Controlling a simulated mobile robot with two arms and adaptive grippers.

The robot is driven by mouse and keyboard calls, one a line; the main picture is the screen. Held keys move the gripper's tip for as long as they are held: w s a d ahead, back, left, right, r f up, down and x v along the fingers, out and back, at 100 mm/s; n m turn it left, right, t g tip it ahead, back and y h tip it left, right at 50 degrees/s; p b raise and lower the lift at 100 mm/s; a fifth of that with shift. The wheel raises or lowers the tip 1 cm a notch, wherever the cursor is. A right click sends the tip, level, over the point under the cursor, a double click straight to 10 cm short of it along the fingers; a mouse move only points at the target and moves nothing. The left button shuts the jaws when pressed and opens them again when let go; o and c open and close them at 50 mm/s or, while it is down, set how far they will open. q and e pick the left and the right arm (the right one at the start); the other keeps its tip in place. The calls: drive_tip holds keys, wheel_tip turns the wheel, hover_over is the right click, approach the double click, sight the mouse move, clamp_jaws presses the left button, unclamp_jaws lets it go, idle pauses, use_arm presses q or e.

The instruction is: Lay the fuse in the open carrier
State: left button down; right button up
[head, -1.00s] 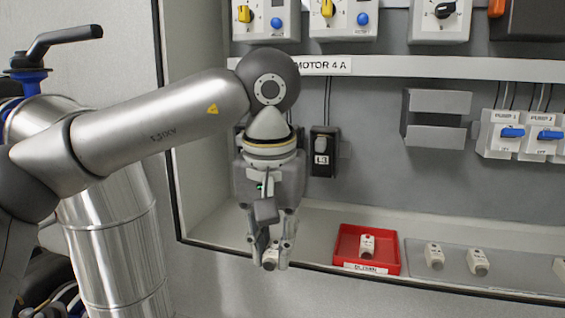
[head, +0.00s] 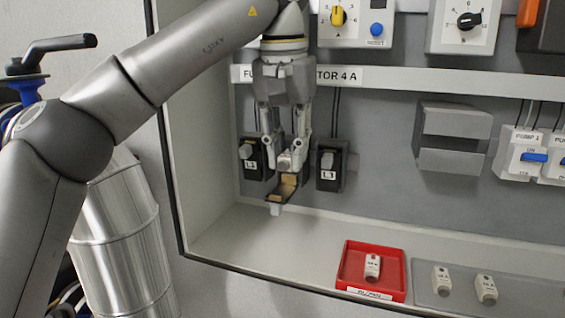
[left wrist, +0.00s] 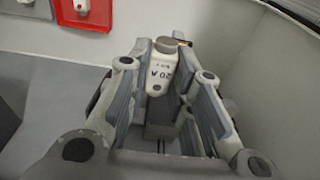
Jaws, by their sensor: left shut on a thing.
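My left gripper (head: 286,150) is shut on a white fuse (head: 285,162) with a grey end cap. The fuse also shows between the fingers in the left wrist view (left wrist: 162,70), with a marking that seems to read 20 A. An open carrier (head: 284,188) sticks out from the panel, tilted down, with a tan inside. The fuse is in front of or just above it; I cannot tell whether they touch. The gripper hides the carrier's upper part. My right gripper is not in view.
Black fuse holders stand close on both sides, one at the left (head: 256,158) and one marked L3 (head: 331,165). A red tray (head: 396,256) holds one fuse (head: 372,266). Fuses (head: 441,279) lie on a grey mat (head: 524,297). The shelf's left part is bare.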

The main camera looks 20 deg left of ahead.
use_arm(q)
drive_tip(key=p, duration=0.3)
approach(283, 190)
drive_tip(key=shift+d+f+b, duration=0.2)
drive_tip(key=shift+f+b, duration=0.1)
drive_tip(key=shift+f, duration=1.3)
drive_tip(key=shift+w+f+p, duration=0.25)
drive_tip(key=shift+f+p, duration=0.9)
drive_tip(key=shift+p, duration=0.05)
drive_tip(key=shift+w+a+f, duration=0.2)
drive_tip(key=shift+f, duration=0.2)
drive_tip(key=shift+d, duration=0.1)
drive_tip(key=c, duration=1.3)
unclamp_jaws()
drive_tip(key=shift+f, duration=0.1)
